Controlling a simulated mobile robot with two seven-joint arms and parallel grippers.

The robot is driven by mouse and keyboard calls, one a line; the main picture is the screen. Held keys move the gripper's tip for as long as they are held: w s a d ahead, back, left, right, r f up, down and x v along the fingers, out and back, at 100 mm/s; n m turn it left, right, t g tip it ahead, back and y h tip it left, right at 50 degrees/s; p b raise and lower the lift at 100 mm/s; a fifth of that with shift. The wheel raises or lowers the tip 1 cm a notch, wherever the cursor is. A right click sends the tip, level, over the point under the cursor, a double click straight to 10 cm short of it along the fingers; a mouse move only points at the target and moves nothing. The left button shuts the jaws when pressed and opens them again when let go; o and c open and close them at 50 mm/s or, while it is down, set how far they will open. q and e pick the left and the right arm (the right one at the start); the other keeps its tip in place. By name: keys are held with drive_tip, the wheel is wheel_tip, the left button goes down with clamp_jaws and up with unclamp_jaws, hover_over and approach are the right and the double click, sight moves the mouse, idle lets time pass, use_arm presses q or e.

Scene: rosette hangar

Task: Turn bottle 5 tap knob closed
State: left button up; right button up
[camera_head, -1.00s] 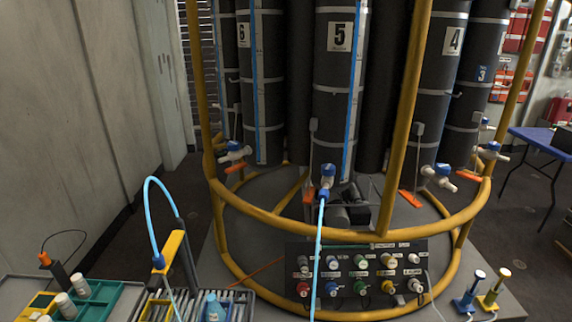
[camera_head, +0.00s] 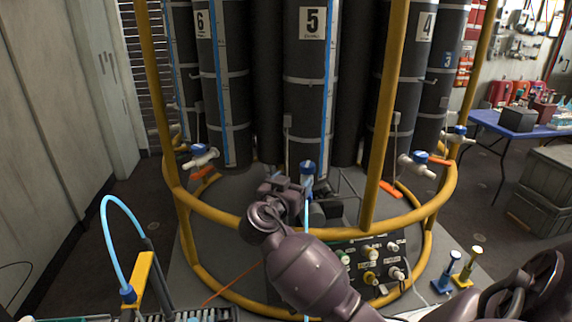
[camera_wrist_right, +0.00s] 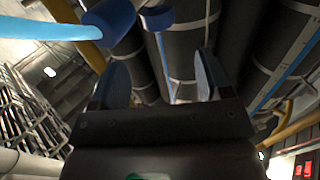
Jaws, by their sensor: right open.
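Bottle 5 (camera_head: 305,90) is the dark cylinder labelled 5 in the middle of the rack. Its tap has a blue knob (camera_head: 308,167) at the bottle's foot, with a light blue hose running down from the tap. My right gripper (camera_head: 287,188) is just left of and below the knob in the head view, and the arm hides part of the hose. In the right wrist view my open fingers (camera_wrist_right: 161,78) have nothing visible between them. Blue tap parts (camera_wrist_right: 112,22) show beyond and above the left finger; which is the knob I cannot tell. My left gripper is out of view.
A yellow tubular frame (camera_head: 372,130) surrounds the bottles, its lower rail close to my right arm. Taps of bottle 6 (camera_head: 200,155) and bottle 4 (camera_head: 416,163) stand to either side. A connector panel (camera_head: 375,262) is partly behind my arm. A blue table (camera_head: 510,125) stands right.

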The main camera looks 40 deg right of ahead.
sight(305, 168)
drive_tip(key=x, duration=1)
drive_tip(key=shift+w+d, duration=0.1)
drive_tip(key=shift+d, duration=0.15)
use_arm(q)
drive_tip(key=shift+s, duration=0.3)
use_arm(e)
drive_tip(key=shift+d, duration=0.1)
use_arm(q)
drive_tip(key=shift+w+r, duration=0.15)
